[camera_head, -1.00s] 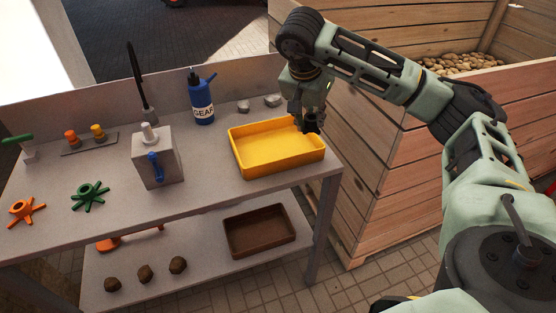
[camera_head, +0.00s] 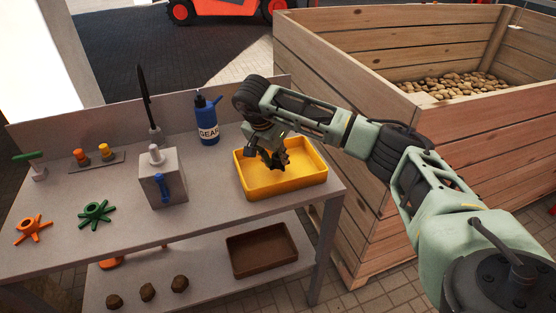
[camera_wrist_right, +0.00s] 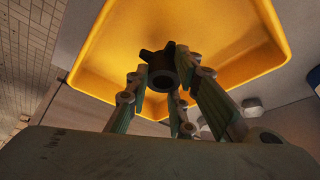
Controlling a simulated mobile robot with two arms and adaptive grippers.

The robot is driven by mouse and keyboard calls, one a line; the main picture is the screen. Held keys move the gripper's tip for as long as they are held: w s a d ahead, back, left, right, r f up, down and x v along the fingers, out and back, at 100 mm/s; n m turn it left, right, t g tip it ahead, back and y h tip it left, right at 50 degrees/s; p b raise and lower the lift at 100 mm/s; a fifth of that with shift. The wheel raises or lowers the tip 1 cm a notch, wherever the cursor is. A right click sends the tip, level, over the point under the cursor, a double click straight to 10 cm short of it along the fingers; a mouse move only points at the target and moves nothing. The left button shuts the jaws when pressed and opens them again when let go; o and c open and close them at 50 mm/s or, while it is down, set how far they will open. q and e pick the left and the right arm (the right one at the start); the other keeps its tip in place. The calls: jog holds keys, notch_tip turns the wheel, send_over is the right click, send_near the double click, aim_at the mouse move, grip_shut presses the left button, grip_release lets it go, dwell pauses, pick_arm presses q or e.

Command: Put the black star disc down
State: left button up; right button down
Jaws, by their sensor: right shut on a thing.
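The black star disc (camera_wrist_right: 162,70) is dark, with a round hub and short arms. In the right wrist view it sits between the fingertips of my right gripper (camera_wrist_right: 170,88), which is shut on it. In the head view my right gripper (camera_head: 275,158) is over the yellow tray (camera_head: 285,188), near the tray's left and back part. The disc is hard to separate from the dark fingers there. I cannot tell whether it touches the tray floor. My left gripper is not in view.
An orange star (camera_head: 33,229) and a green star (camera_head: 96,213) lie on the table's left. A grey box (camera_head: 163,180) with a blue lever and a blue bottle (camera_head: 207,120) stand left of the tray. A wooden potato crate (camera_head: 440,130) is at right.

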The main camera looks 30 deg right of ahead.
notch_tip(320, 180, down, 2)
jog(key=shift+f, duration=0.2)
jog(key=shift+f, duration=0.1)
jog(key=shift+f, duration=0.1)
jog(key=c, duration=1.5)
grip_release()
jog(key=shift+c, duration=0.2)
